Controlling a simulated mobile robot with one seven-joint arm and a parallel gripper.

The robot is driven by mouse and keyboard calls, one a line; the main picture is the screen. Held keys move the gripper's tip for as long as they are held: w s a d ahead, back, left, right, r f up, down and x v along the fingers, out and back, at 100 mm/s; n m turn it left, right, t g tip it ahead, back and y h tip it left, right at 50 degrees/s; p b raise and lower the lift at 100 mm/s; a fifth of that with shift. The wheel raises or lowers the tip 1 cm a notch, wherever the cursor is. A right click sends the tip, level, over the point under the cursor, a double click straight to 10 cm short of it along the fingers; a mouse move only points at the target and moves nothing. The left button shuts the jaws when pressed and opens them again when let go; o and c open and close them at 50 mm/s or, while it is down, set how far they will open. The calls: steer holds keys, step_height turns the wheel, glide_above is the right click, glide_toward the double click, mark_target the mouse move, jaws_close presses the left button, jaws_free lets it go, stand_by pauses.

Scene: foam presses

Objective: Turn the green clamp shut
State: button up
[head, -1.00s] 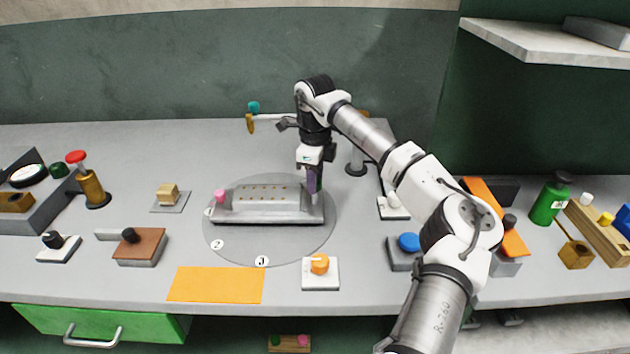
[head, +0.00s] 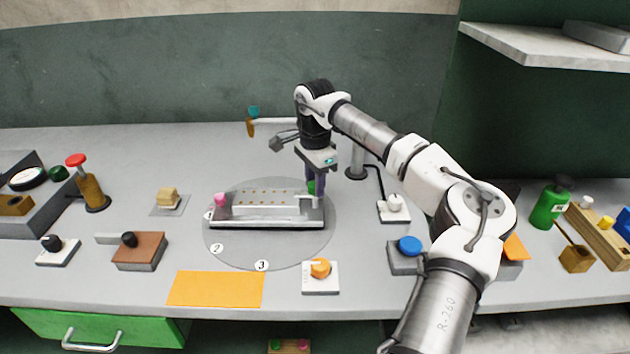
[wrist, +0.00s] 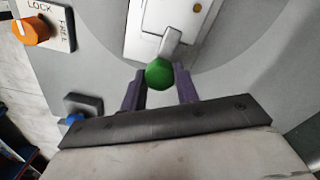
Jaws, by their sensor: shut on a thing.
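The green clamp (wrist: 159,73) has a green knob on the end of a light grey lever, at the right end of the grey press fixture (head: 262,224). My gripper (wrist: 160,88) is shut on the green knob, with one purple finger on each side of it. In the head view my gripper (head: 315,188) points down at that end, and the green knob (head: 311,187) shows only partly beside the fingers. A pink knob (head: 221,200) stands at the fixture's left end.
The fixture sits on a round grey turntable (head: 235,253) with numbered marks. An orange knob on a white LOCK/FREE plate (head: 320,269) is in front, and a blue button (head: 409,244) is to the right.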

steer(key=shift+n, duration=0.5)
steer(key=o, duration=1)
steer(key=shift+r, duration=0.15)
step_height(320, 180, up, 14)
steer(key=shift+f+b, duration=0.2)
steer(key=shift+b, duration=0.8)
